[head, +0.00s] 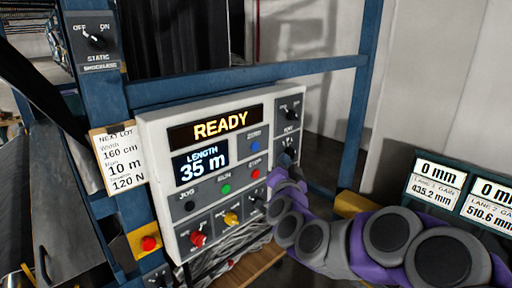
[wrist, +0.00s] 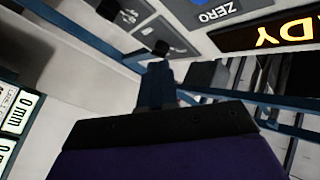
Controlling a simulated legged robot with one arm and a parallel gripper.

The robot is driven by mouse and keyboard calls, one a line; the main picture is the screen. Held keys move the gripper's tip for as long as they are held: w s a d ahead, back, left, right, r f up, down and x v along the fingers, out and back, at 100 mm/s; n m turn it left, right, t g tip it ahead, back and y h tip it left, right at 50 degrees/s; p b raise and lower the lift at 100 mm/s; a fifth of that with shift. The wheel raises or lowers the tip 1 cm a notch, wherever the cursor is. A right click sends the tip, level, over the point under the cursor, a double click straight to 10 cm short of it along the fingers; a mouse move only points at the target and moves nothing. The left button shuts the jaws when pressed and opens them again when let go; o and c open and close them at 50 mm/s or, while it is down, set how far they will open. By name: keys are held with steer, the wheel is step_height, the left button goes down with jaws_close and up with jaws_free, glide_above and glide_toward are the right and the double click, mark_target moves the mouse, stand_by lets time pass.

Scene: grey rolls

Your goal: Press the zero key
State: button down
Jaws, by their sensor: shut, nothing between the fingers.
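The zero key is the small blue button (head: 255,145) on the upper right of the white control panel (head: 160,150), below and right of the READY display. In the wrist view its ZERO label (wrist: 217,13) is at the top edge, and the key itself is mostly cut off there. My gripper (head: 287,160) is shut and empty at the panel's right side, right of and slightly below the blue button. Its dark fingers also show in the wrist view (wrist: 155,85), apart from the label. I cannot tell whether the fingertips touch the panel.
A green button (head: 226,189), a red button (head: 255,174) and several knobs share the panel. A dark knob (head: 283,112) sits above my gripper. A blue frame (head: 300,70) surrounds the panel. Lane gauge displays (head: 437,185) stand at right.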

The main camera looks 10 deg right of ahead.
mark_target(255, 146)
steer(key=w+a+p, duration=0.4)
steer(key=w+a, duration=0.1)
steer(key=w, duration=0.1)
steer(key=shift+w, duration=0.4)
steer(key=shift+a, duration=0.1)
stand_by(1.8)
steer(key=shift+w+a, duration=0.15)
steer(key=shift+w, duration=0.1)
steer(key=shift+w+a, duration=0.25)
steer(key=shift+w, duration=0.1)
stand_by(0.8)
stand_by(0.4)
steer(key=shift+s+d, duration=0.45)
steer(key=shift+s, duration=0.25)
